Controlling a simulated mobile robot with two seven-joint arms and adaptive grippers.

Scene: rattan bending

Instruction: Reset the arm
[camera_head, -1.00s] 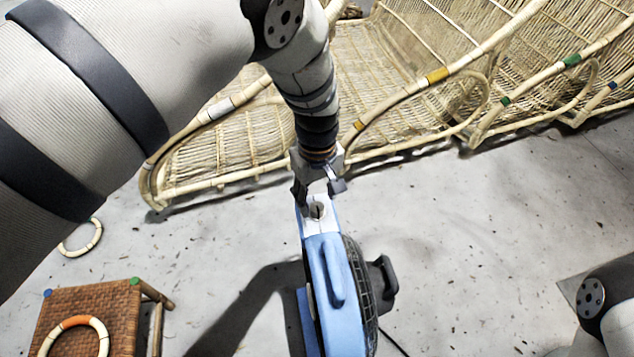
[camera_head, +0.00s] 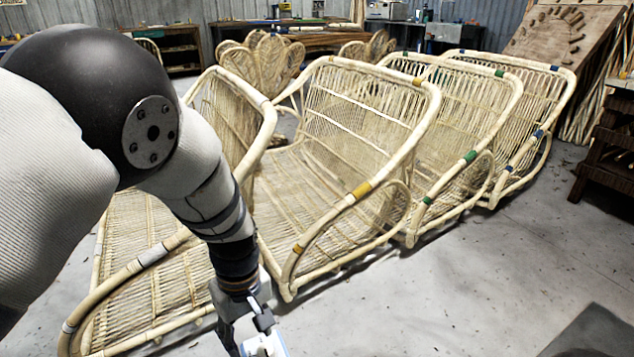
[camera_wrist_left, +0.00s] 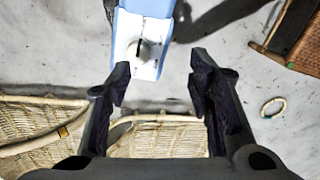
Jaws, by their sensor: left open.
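My left arm comes in from the left in the head view and points down. My left gripper (camera_head: 243,325) is at the bottom edge, partly cut off. In the left wrist view the left gripper (camera_wrist_left: 158,82) has its two dark fingers apart with nothing between them. A blue device with a white end (camera_wrist_left: 143,42) is just beyond the fingertips. Its white end also shows at the bottom of the head view (camera_head: 266,346), with the rest out of frame. My right gripper is not in view.
Several rattan seat frames (camera_head: 365,115) with coloured bands stand in a row beyond the left arm. A dark wooden rack (camera_head: 608,140) stands at the right. The wrist view shows a pale ring (camera_wrist_left: 273,107) and a woven stool (camera_wrist_left: 298,38).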

